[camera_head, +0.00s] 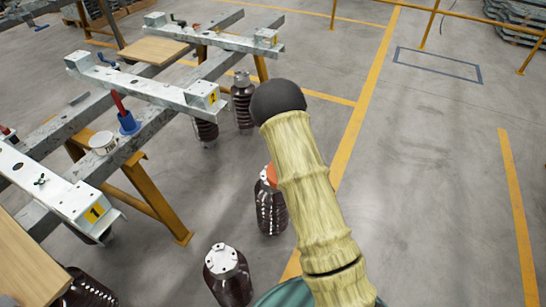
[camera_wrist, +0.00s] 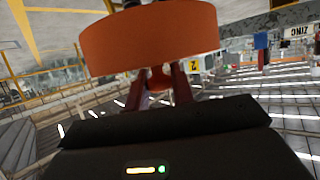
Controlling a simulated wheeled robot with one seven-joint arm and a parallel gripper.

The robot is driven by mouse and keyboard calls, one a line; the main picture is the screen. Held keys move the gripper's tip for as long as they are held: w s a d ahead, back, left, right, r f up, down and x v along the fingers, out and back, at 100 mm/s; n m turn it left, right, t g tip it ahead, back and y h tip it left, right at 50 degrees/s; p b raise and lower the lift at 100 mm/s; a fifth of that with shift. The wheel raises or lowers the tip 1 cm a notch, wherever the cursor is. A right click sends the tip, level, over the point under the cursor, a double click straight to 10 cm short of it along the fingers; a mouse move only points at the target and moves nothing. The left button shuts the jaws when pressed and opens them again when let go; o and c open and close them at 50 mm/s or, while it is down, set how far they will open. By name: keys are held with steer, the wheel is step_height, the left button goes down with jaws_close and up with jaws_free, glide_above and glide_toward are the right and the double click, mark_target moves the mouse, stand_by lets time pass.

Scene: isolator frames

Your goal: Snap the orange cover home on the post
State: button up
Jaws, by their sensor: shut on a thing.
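The orange cover (camera_wrist: 150,40) fills the upper part of the wrist view as a wide curved band. The red-brown fingers of my gripper (camera_wrist: 160,78) reach up to its underside and are shut on it. In the head view my sleeved arm hides the gripper. A small orange patch (camera_head: 271,174) shows at the arm's left edge, by the top of a dark ribbed post (camera_head: 270,212) with a pale metal cap. I cannot tell whether the cover touches this post. Another dark post (camera_head: 228,274) with a bare white cap stands nearer, at bottom centre-left.
Grey steel frames (camera_head: 145,88) on orange legs (camera_head: 160,205) stand at the left, with more dark posts below. A blue holder with a red-handled tool (camera_head: 128,122) and a white roll (camera_head: 103,142) sit on a beam. The floor (camera_head: 430,170) at right is clear.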

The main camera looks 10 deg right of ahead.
steer(key=w+d+f+m+h+b, duration=0.15)
steer(key=w+f+b, duration=0.4)
steer(key=f, duration=0.65)
steer(key=w+f+m+h+b, duration=0.1)
steer(key=w+m+h+b, duration=0.2)
steer(key=w+d+f+m+g+h+b, duration=0.1)
steer(key=w+f+m+h+b, duration=0.1)
steer(key=w+h+b, duration=0.1)
steer(key=w+f+m+g+h+b, duration=0.1)
steer(key=w+m+h+b, duration=0.2)
steer(key=w+h+b, duration=0.1)
steer(key=shift+w+d+f+m, duration=0.2)
steer(key=shift+d+m, duration=0.1)
steer(key=shift+m, duration=0.05)
steer(key=w+a+r+m+g+h+b, duration=0.1)
steer(key=a+b, duration=0.1)
steer(key=w+a+r+m+g+h+b, duration=0.1)
steer(key=r+m+b, duration=0.1)
steer(key=shift+w+a+g+h, duration=0.3)
steer(key=shift+a+h, duration=0.05)
steer(key=shift+b, duration=0.9)
steer(key=shift+f+b, duration=2.65)
steer(key=shift+f, duration=0.05)
